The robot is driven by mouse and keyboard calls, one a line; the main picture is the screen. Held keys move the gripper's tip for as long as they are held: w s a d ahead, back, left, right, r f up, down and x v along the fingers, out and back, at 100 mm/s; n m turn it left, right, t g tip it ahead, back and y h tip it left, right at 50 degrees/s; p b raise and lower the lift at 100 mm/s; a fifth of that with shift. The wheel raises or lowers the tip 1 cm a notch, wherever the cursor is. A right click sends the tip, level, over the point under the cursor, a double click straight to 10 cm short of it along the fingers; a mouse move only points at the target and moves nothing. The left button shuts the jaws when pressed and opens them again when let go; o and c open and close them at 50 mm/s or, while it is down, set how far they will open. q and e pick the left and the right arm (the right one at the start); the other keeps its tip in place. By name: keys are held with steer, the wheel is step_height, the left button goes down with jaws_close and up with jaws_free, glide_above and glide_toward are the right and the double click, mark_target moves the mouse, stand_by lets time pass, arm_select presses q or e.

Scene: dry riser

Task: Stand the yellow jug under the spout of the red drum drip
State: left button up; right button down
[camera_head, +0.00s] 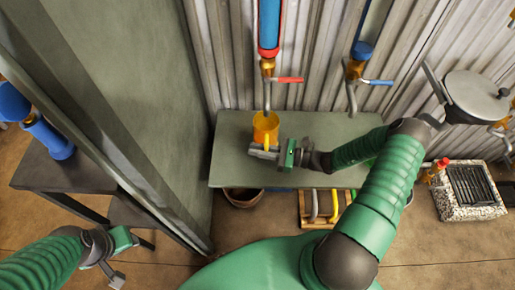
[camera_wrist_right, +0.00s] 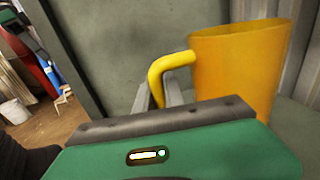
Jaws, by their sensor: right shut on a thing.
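The yellow jug (camera_head: 266,128) stands upright at the left part of the grey-green shelf (camera_head: 232,170). It looks directly below the thin metal spout (camera_head: 267,95) of the red-edged pipe with the red lever (camera_head: 290,80); the spout's tip overlaps the jug's mouth. I cannot tell whether they touch. My right gripper (camera_head: 268,153) is shut on the jug's handle, at its near side. The right wrist view shows the jug's wall (camera_wrist_right: 235,70) and its bent handle (camera_wrist_right: 172,65) between the fingers. My left gripper (camera_head: 116,278) hangs low at the left, away from the jug; its jaws are unclear.
A blue-collared tap (camera_head: 362,50) with a blue lever hangs to the right. A grey panel (camera_head: 120,90) closes off the left side. A round grey lid (camera_head: 478,95) and a speckled grate basin (camera_head: 470,190) stand right. A wooden rack (camera_head: 325,208) lies below the shelf.

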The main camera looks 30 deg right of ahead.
steer(key=c, duration=1.4)
jaws_free()
steer(key=shift+o, duration=0.2)
steer(key=shift+d, duration=0.1)
